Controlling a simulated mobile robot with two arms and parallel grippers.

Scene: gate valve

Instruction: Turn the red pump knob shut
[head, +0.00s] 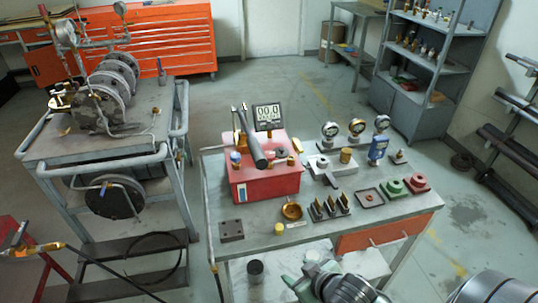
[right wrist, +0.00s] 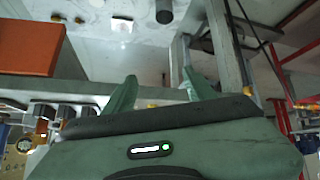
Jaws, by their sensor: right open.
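The red pump (head: 265,184) is a box-shaped unit on the grey workbench, with a digital gauge (head: 267,114) and a dark lever handle (head: 252,140) above it. Small fittings sit on its top, among them a round knob (head: 281,154) at the right and a blue-and-white one (head: 235,157) at the left. They are too small to tell which is the pump knob. My right gripper (head: 302,276) is at the bench's front edge, below and apart from the pump. Its two green fingers stand apart and empty in the right wrist view (right wrist: 160,88). My left gripper is not visible.
Gauges (head: 357,127), a brass dish (head: 291,211), a dark block (head: 231,230) and flanges (head: 416,182) lie on the bench. An orange drawer (head: 385,234) is under its top. A valve cart (head: 100,140) stands at left. Floor is clear behind the bench.

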